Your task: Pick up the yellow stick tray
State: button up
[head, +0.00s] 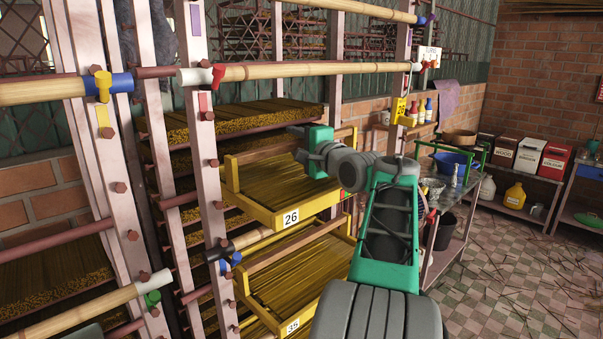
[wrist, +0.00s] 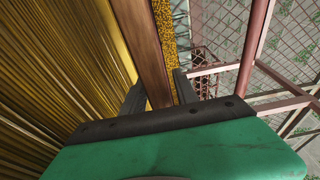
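A yellow stick tray marked 26 (head: 235,205) sits in the rack at mid height, filled with thin brown sticks. A wooden bar (head: 258,153) runs along its far side between yellow end posts. My gripper (head: 294,131) is at this bar, reaching over the tray from the right. In the wrist view the bar (wrist: 148,50) passes between my two dark fingers (wrist: 158,94). The left finger is close against the bar, and a gap shows at the right finger. The fingers look open around the bar; their tips are partly hidden in the head view.
A second yellow tray marked 35 (head: 262,314) sits just below. Rack posts (head: 200,130) and a bamboo pole (head: 310,70) stand close in front and above. Stick bundles (head: 240,119) lie behind. A side table (head: 445,260) stands right; the tiled floor (head: 520,270) holds scattered sticks.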

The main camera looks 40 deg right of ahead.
grip_shut()
dwell(1.0)
jog(key=shift+r, duration=0.1)
